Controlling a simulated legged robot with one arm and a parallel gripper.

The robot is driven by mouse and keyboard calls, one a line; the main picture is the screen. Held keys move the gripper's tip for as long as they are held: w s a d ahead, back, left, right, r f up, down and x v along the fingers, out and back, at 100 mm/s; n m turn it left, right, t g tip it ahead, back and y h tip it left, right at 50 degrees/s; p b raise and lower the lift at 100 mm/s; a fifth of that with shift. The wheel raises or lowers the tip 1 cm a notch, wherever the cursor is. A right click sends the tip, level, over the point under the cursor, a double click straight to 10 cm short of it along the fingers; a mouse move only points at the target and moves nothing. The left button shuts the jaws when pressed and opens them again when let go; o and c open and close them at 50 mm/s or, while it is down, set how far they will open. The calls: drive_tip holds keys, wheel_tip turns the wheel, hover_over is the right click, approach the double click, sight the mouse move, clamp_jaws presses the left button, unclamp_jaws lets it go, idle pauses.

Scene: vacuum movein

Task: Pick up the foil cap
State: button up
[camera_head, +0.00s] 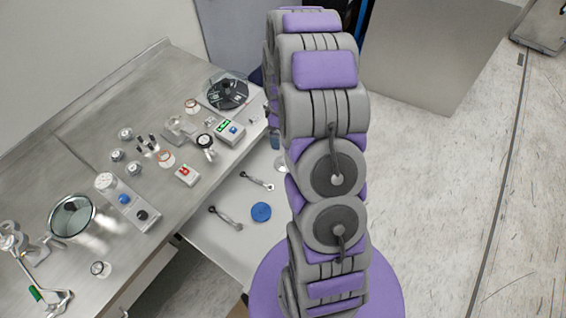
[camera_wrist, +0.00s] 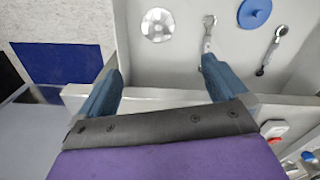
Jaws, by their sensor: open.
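The foil cap (camera_wrist: 157,25) is a round, silvery, crinkled disc in the open drawer (camera_wrist: 180,52), at the top of the wrist view. In the head view it shows only as a pale sliver (camera_head: 281,163) beside my arm, which hides most of it. My gripper (camera_wrist: 161,72) is open and empty in the wrist view, its two blue fingers spread wide. The cap appears between and beyond the fingertips, with a visible space separating them. In the head view my gripper is mostly hidden behind my arm.
The drawer also holds two wrenches (camera_head: 257,181) (camera_head: 226,217) and a blue disc (camera_head: 261,212). One wrench (camera_wrist: 209,33) is near the right fingertip. The steel bench (camera_head: 190,225) beside the drawer carries several instruments, including a red-button box (camera_head: 187,175). Open floor lies right.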

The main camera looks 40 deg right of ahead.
drive_tip(key=f+b, duration=0.1)
drive_tip(key=f, duration=0.7)
drive_tip(key=f+b, duration=0.1)
drive_tip(key=f, duration=0.4)
drive_tip(key=shift+d+b, duration=0.25)
drive_tip(key=shift+b, duration=0.1)
drive_tip(key=f, duration=0.1)
drive_tip(key=f+b, duration=0.1)
drive_tip(key=f, duration=0.3)
drive_tip(key=shift+s+d+f+b, duration=0.15)
drive_tip(key=shift+d+f+b, duration=0.1)
drive_tip(key=shift+b, duration=0.15)
drive_tip(key=shift+a+r, duration=0.1)
drive_tip(key=shift+a, duration=0.2)
drive_tip(key=shift+c, duration=0.2)
drive_tip(key=shift+d, duration=0.2)
drive_tip(key=c, duration=1)
